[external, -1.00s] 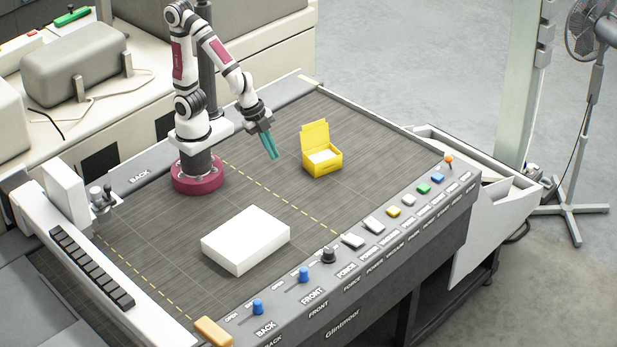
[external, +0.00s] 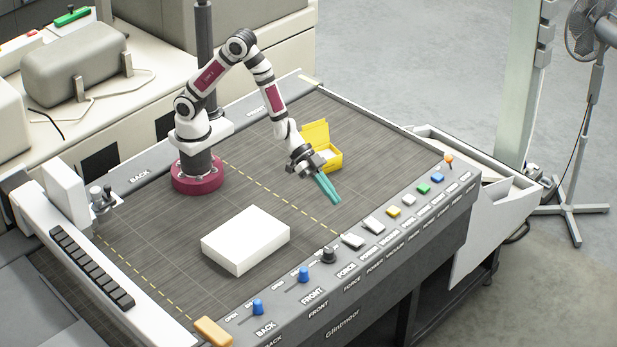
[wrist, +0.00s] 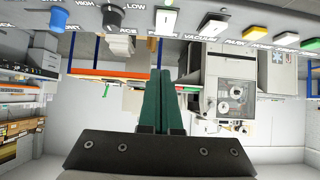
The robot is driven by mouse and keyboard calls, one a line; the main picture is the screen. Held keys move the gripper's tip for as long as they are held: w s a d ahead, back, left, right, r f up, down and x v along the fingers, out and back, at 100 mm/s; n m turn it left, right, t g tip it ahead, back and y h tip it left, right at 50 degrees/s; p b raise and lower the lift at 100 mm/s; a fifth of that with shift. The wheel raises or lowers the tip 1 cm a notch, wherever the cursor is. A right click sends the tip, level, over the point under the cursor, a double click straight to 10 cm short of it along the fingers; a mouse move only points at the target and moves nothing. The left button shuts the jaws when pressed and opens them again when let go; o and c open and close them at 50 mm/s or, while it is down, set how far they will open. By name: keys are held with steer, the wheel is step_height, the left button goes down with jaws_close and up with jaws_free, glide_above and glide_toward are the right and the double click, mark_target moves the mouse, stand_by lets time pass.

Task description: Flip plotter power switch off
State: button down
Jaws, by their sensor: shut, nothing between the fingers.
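The power switch (external: 352,241) is a white rocker on the plotter's front control strip, just right of the dark force knob. It also shows near the top of the wrist view (wrist: 166,20), with a small mark on its face. A similar white rocker, the vacuum switch (external: 374,225), sits to its right and shows in the wrist view (wrist: 212,27). My gripper (external: 336,201), with teal fingers, is shut and empty. It is above the plotter bed, behind the strip and apart from the switches. Its closed fingers (wrist: 161,75) point toward the strip in the wrist view.
The dark force knob (external: 329,255) and blue knobs (external: 304,273) stand left of the switch. A white block (external: 246,238) and an open yellow box (external: 318,135) are on the bed.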

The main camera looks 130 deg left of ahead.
mark_target(358, 242)
steer(key=x, duration=0.7)
steer(key=shift+w+f, duration=0.2)
steer(key=shift+f, duration=0.05)
steer(key=f, duration=0.1)
steer(key=w+f, duration=0.1)
steer(key=f, duration=0.1)
steer(key=shift+f, duration=0.6)
steer(key=shift+w+f, duration=0.35)
